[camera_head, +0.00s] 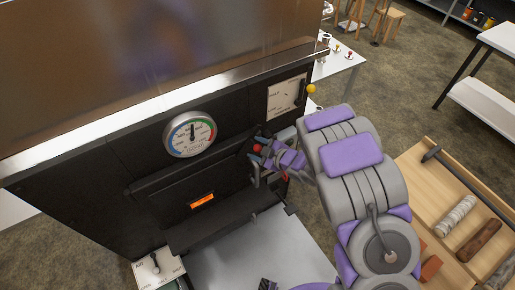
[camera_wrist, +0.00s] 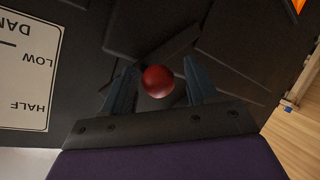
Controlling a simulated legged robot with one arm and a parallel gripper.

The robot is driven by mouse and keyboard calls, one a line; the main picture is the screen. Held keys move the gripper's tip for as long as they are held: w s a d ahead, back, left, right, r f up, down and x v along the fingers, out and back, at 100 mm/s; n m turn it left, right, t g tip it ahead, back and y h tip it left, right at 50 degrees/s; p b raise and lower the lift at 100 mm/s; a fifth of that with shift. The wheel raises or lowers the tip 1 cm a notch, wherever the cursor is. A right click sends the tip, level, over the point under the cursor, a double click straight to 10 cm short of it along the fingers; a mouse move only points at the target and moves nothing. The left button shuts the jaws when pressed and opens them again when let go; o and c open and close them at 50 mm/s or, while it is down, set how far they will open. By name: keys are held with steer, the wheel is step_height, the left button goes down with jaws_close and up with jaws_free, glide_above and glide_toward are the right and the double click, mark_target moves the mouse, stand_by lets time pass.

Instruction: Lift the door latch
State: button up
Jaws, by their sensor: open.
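The evaporator's black front panel (camera_head: 110,210) fills the left of the head view. The door latch shows as a red ball knob (camera_head: 257,148) at the right side of the firebox door. In the wrist view the red knob (camera_wrist: 158,81) lies between the two dark fingers of my gripper (camera_wrist: 160,88), with gaps on both sides. My gripper (camera_head: 263,160) is open around the knob in the head view. The latch's lever behind the knob is mostly hidden. A glowing orange slot (camera_head: 202,201) shows in the door.
A round gauge (camera_head: 190,134) sits above the door. A damper plate (camera_head: 287,96) with a yellow knob is at the upper right; its label (camera_wrist: 28,72) shows in the wrist view. A wooden tray (camera_head: 440,187) with logs and a poker stands at right. A grey surface (camera_head: 262,258) lies below the door.

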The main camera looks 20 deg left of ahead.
steer(key=p+v, duration=0.3)
steer(key=v, duration=1.4)
steer(key=shift+d, duration=0.15)
steer(key=shift+r, duration=0.1)
